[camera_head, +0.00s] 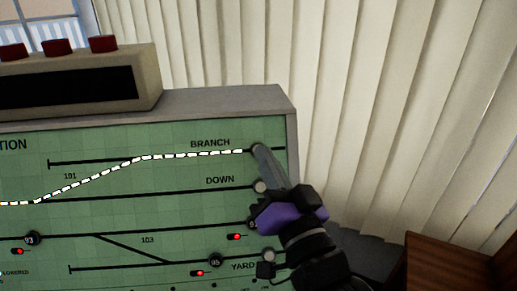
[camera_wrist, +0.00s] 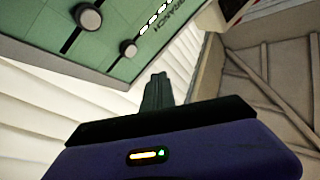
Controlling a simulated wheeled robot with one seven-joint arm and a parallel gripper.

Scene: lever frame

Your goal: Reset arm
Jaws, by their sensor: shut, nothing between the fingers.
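My gripper (camera_head: 262,158) is shut and empty, with its fingertips at the right end of the BRANCH line on the green track panel (camera_head: 110,185). I cannot tell whether the tips touch the panel. The knob at the end of the BRANCH line is mostly hidden behind the fingers. The DOWN knob (camera_head: 260,187) shows just left of my fingers, below the tips. In the wrist view my shut fingers (camera_wrist: 158,82) point up past the panel (camera_wrist: 125,20), where two round knobs show, one large (camera_wrist: 88,16) and one smaller (camera_wrist: 128,47).
A grey box with red buttons (camera_head: 103,44) and a dark display stands on top of the panel cabinet. Pale vertical blinds (camera_head: 400,110) hang behind and to the right. A brown wooden piece (camera_head: 450,262) stands at lower right. Several red lights (camera_head: 237,237) glow on the panel.

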